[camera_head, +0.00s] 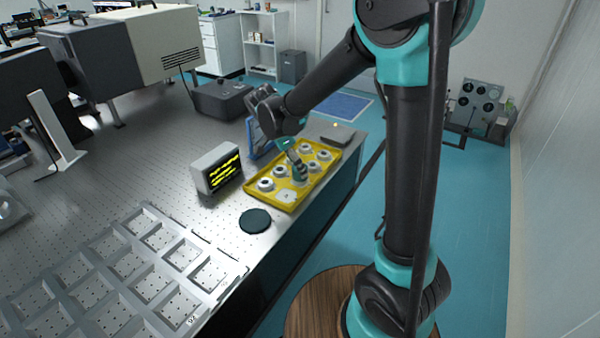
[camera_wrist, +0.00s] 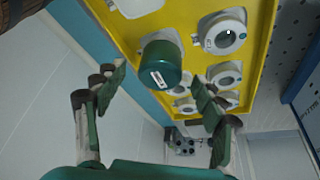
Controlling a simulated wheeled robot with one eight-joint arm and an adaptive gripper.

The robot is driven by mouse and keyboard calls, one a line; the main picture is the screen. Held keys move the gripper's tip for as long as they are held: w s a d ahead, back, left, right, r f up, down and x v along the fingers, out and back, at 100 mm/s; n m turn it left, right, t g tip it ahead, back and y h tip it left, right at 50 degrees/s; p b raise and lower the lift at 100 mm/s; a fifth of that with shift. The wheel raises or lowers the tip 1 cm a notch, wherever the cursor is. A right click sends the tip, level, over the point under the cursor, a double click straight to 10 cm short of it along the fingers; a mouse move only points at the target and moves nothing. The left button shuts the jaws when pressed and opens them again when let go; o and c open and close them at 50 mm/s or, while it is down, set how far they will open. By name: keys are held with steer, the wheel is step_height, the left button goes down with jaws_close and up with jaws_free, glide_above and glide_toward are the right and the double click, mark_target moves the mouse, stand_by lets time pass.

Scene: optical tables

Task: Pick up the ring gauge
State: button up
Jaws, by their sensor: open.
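The yellow tray (camera_head: 290,206) lies on the optical table and holds several pale ring-shaped pieces, such as the front-left ring (camera_head: 266,184). I cannot tell which is the ring gauge. In the wrist view, a ring with a round hole (camera_wrist: 222,33) sits in the tray (camera_wrist: 185,12). A dark green cylinder with a white label (camera_wrist: 160,64) stands among the rings. My gripper (camera_wrist: 155,92) is open and empty, its fingers spread either side of the cylinder's line, apart from it. In the head view, my gripper (camera_head: 297,166) is over the tray's middle and partly hides its contents.
A small display with yellow traces (camera_head: 218,170) stands left of the tray. A dark round disc (camera_head: 255,221) lies in front. A blue-framed panel (camera_head: 260,137) stands behind the tray's left side. The table edge runs close along the tray's right side. A compartmented metal rack (camera_head: 125,268) fills the front left.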

steer(key=shift+x, duration=1.25)
steer(key=c, duration=1.6)
steer(key=shift+o, duration=0.2)
steer(key=shift+r, duration=0.1)
